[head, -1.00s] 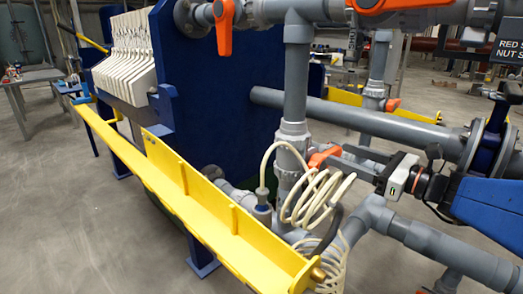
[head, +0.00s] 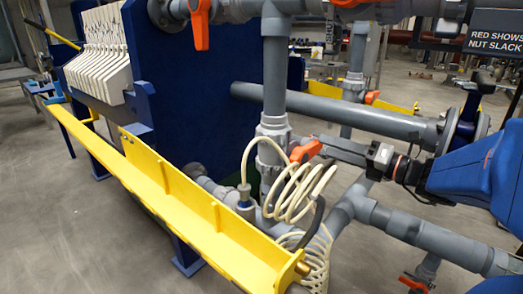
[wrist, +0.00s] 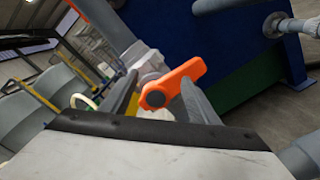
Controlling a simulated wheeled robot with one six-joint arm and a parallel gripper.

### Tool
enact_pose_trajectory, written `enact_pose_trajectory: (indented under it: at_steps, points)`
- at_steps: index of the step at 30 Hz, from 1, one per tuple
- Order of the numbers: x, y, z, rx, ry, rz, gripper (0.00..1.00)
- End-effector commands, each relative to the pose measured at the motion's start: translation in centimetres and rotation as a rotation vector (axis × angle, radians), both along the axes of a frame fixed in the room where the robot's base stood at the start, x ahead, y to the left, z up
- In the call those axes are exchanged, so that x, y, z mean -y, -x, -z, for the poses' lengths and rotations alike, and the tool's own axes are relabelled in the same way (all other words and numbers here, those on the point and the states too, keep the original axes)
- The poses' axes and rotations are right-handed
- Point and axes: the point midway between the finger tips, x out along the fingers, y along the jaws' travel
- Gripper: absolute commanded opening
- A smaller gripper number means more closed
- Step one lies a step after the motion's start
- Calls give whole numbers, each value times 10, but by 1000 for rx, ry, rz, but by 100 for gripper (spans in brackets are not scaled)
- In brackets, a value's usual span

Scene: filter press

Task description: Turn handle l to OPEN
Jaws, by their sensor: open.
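An orange valve handle (head: 305,151) sits low on the grey vertical pipe, behind a coil of cream hose. I see no label that confirms it is handle l. In the wrist view the handle (wrist: 173,85) lies slanted, its round hub at lower left and its free end at upper right. My gripper (wrist: 160,92) is open, with one finger on each side of the handle; I cannot tell whether either touches it. In the head view my gripper (head: 328,147) reaches in from the right, its fingertips at the handle and partly hidden by it.
The cream hose coil (head: 300,195) hangs just below the handle. A yellow beam (head: 205,215) runs along the front, and a blue press plate (head: 190,90) stands behind. Other orange handles show above (head: 200,25) and lower right (head: 413,283). Grey pipes surround my arm.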

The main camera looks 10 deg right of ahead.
Motion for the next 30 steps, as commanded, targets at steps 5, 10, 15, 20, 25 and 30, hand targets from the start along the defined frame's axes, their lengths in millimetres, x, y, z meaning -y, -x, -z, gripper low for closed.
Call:
enact_pose_trajectory:
  at_steps: [5, 10, 15, 20, 25, 30]
  points:
    - [4, -3, 12, -134, -163, 0, 55]
    - [7, -6, 22, -260, -317, -1, 55]
    - [10, -9, 32, -377, -459, -1, 55]
    - [13, -11, 40, -477, -580, -1, 55]
    - [2, -23, 40, -482, -585, -4, 55]
    - [-10, -37, 40, -481, -583, -5, 55]
